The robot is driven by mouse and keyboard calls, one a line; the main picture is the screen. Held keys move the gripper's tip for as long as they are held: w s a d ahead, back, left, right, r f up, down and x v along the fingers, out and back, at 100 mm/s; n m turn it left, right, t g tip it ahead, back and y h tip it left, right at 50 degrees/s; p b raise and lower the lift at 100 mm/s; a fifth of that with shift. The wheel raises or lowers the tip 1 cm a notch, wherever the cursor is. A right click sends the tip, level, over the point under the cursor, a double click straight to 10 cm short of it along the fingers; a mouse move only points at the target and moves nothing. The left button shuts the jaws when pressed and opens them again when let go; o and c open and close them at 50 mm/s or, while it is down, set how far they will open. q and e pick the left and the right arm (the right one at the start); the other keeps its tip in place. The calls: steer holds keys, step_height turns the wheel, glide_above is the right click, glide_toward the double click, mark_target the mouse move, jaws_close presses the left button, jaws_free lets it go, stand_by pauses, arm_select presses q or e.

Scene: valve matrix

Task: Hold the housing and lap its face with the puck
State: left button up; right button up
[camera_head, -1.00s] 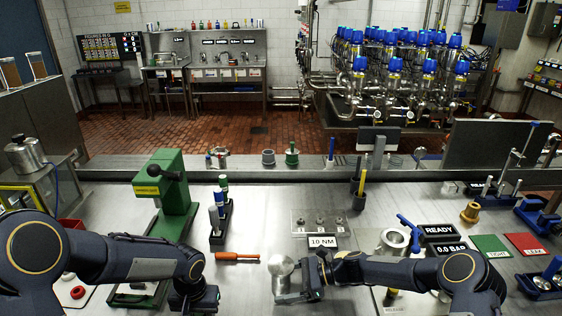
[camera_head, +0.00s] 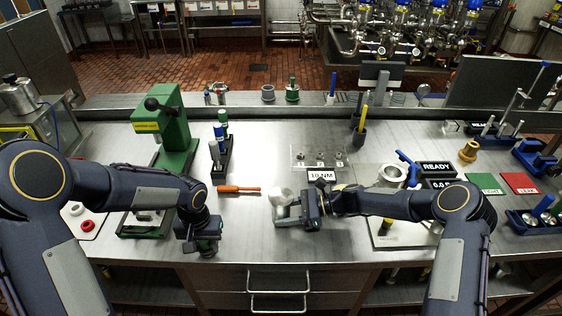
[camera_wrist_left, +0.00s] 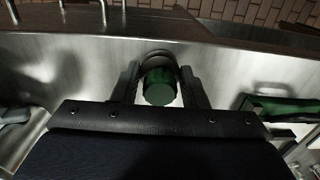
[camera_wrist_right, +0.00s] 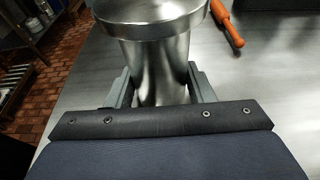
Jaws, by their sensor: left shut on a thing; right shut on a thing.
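The housing (camera_head: 281,197) is a shiny steel cylinder with a wider rim. It stands upright in the right wrist view (camera_wrist_right: 160,55). My right gripper (camera_head: 284,211) is shut around its body below the rim. My left gripper (camera_head: 206,252) points down over the front left of the bench. In the left wrist view its fingers are shut on the puck (camera_wrist_left: 159,86), whose green round grip shows with a dark, wider disc edge beyond it. The puck is hidden in the head view. The left gripper is apart from the housing, to its left.
An orange-handled tool (camera_head: 238,189) lies behind, between the grippers. A green press (camera_head: 172,125) stands back left, with a dark tool rack (camera_head: 221,155) beside it. A plate (camera_head: 318,157) marked 10 NM lies behind the housing. The bench's front middle is clear.

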stand_by(0.5)
arm_select(q)
steer(key=w+d+r, duration=0.1)
steer(key=w, duration=0.1)
steer(key=w+d+r, duration=0.1)
steer(key=w, duration=0.1)
steer(key=w+d+r, duration=0.1)
steer(key=w, duration=0.1)
steer(key=w+d+r, duration=0.5)
step_height(320, 180, up, 10)
glide_above(280, 188)
steer(key=shift+f, duration=4.2)
steer(key=shift+s+d, duration=0.2)
steer(key=shift+s, duration=3.1)
steer(key=shift+c, duration=0.3)
steer(key=shift+w+a, duration=0.15)
steer(key=shift+w, duration=3.3)
step_height(280, 188, up, 8)
steer(key=shift+r, duration=0.2)
